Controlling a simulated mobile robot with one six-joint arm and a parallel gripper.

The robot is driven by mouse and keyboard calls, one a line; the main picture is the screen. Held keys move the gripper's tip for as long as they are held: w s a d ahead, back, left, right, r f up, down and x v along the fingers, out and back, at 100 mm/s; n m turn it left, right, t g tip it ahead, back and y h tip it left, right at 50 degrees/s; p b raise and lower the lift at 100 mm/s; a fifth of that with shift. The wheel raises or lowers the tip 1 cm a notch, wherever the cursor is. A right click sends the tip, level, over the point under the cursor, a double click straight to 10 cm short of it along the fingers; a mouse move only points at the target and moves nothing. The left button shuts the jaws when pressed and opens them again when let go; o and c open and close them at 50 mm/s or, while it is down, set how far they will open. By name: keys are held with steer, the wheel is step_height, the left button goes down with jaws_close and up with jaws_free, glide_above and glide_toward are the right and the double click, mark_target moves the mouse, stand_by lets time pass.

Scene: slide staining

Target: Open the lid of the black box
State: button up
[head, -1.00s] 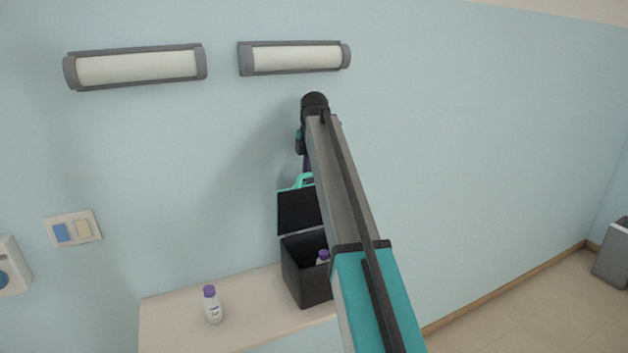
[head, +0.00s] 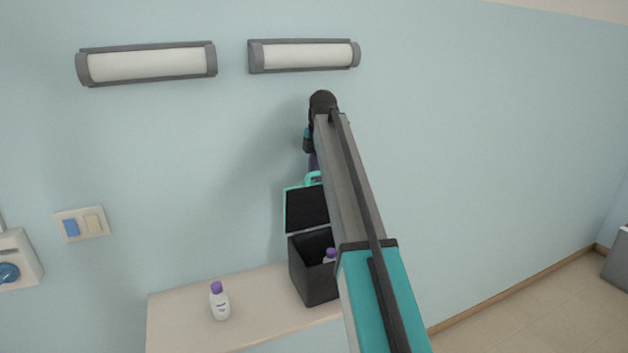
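The black box (head: 312,284) stands on a pale shelf against the wall. Its lid (head: 306,208), black with a teal edge and a teal handle, is raised upright at the back, so the box is open. A white bottle with a purple cap (head: 330,256) shows inside, partly hidden by my arm. My arm reaches over the right side of the box and covers part of the lid and box. The end of my arm is above the lid near the wall. My gripper's fingers are hidden behind the arm, so I cannot see their state.
A second white bottle with a purple cap (head: 219,301) stands on the shelf (head: 180,317), left of the box. Two wall lamps, a switch plate (head: 83,225) and a wall dispenser (head: 14,262) are on the wall.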

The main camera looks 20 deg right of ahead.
step_height(320, 180, up, 13)
steer(key=s, duration=0.2)
steer(key=shift+s+d+r, duration=0.15)
steer(key=shift+s+r, duration=0.05)
steer(key=shift+s, duration=0.2)
stand_by(0.7)
